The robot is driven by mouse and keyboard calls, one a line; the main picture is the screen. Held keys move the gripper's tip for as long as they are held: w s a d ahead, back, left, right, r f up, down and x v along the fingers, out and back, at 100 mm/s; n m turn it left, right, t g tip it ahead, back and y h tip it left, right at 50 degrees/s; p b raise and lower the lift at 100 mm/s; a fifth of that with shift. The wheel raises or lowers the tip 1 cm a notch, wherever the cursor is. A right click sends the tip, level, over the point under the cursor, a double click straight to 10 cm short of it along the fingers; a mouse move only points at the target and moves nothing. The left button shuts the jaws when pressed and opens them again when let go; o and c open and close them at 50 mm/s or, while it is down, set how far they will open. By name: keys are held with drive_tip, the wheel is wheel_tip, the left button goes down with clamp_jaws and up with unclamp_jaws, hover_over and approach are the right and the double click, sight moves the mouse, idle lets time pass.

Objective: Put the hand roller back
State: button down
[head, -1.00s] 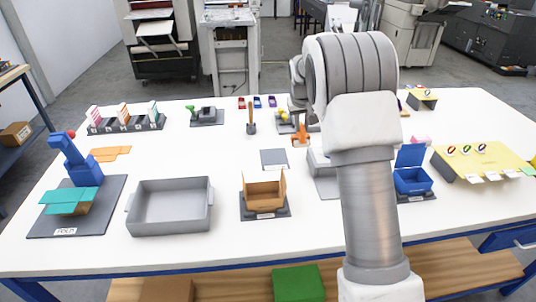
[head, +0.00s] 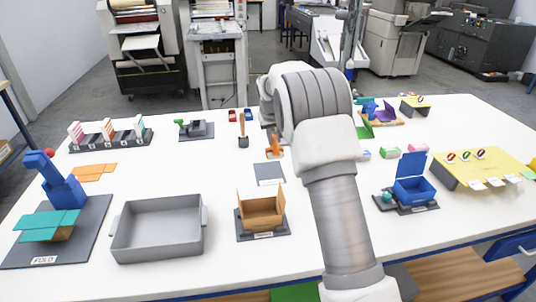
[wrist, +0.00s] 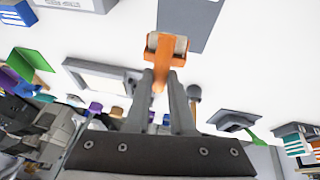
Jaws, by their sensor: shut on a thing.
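The hand roller (head: 274,146) is orange and shows in the head view just left of my arm, above the table behind a flat grey square (head: 270,173). In the wrist view the roller (wrist: 166,48) is held between the fingers of my gripper (wrist: 162,82), with its wide head pointing away from the gripper and a pale cylinder in its frame. My gripper is shut on it. In the head view my arm hides most of the gripper. I cannot tell which spot is the roller's resting place.
A grey tray (head: 120,245), an open brown box (head: 245,222) and a blue box (head: 414,190) stand along the front. Card rack (head: 105,147) is at back left; a yellow board (head: 515,168) is at right.

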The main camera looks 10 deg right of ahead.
sight(268, 153)
drive_tip(key=shift+s+a+f, duration=0.15)
drive_tip(key=shift+a+f, duration=0.2)
drive_tip(key=shift+a, duration=0.2)
drive_tip(key=shift+s+a+f, duration=0.1)
drive_tip(key=shift+a+f, duration=0.25)
drive_tip(key=shift+a, duration=0.15)
drive_tip(key=shift+f, duration=1.9)
drive_tip(key=shift+s+f+b, duration=0.1)
drive_tip(key=shift+f+b, duration=0.35)
drive_tip(key=shift+f, duration=0.3)
drive_tip(key=c, duration=0.8)
unclamp_jaws()
drive_tip(key=shift+f, duration=0.1)
drive_tip(key=shift+o, duration=0.2)
